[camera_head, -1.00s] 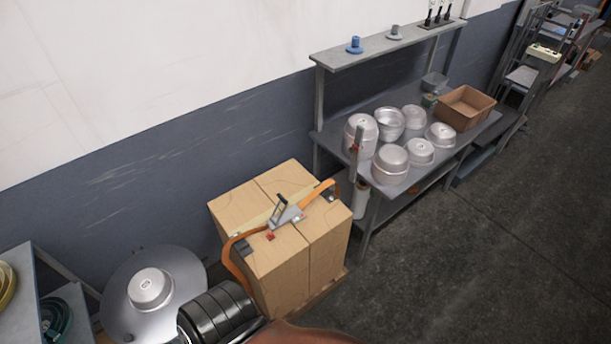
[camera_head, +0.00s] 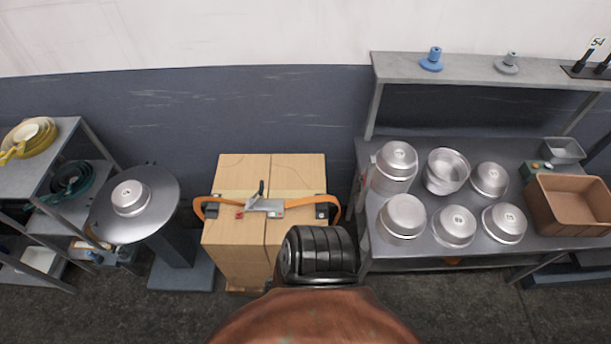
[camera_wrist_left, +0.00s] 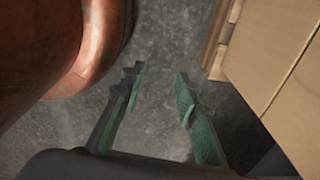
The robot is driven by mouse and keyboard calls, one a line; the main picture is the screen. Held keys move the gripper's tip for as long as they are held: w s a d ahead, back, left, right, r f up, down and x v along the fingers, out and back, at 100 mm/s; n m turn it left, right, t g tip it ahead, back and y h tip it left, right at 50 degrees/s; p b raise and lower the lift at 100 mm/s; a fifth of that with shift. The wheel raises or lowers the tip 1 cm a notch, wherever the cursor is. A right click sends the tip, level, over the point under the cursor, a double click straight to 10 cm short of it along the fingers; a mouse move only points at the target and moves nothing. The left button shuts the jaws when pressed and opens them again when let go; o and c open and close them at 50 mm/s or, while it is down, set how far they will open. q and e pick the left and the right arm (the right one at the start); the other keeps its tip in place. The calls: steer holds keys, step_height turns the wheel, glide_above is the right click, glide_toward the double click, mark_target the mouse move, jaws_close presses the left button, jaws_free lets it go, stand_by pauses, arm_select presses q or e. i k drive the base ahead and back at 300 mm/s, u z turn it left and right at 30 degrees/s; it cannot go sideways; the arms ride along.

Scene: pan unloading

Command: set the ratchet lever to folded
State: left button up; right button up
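The ratchet (camera_head: 264,205) is a silver buckle on top of the stacked cartons, in the middle of an orange strap (camera_head: 299,198). Its dark lever (camera_head: 261,188) stands up from the buckle, raised rather than lying flat. My left gripper (camera_wrist_left: 157,84) shows only in the left wrist view. Its two greenish fingers are apart with nothing between them, above the concrete floor and beside the cartons (camera_wrist_left: 285,50). It is away from the ratchet, which that view does not show. My right gripper is not in view.
The carton stack (camera_head: 240,232) stands between a round metal pedestal table (camera_head: 160,205) with one pan and a steel bench (camera_head: 475,200) with several pans and a brown bin (camera_head: 570,208). A shelf rack (camera_head: 62,150) is at far left. My copper-coloured body fills the front.

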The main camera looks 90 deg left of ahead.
mark_target(262, 186)
steer(key=i, duration=0.65)
steer(key=u, duration=4.45)
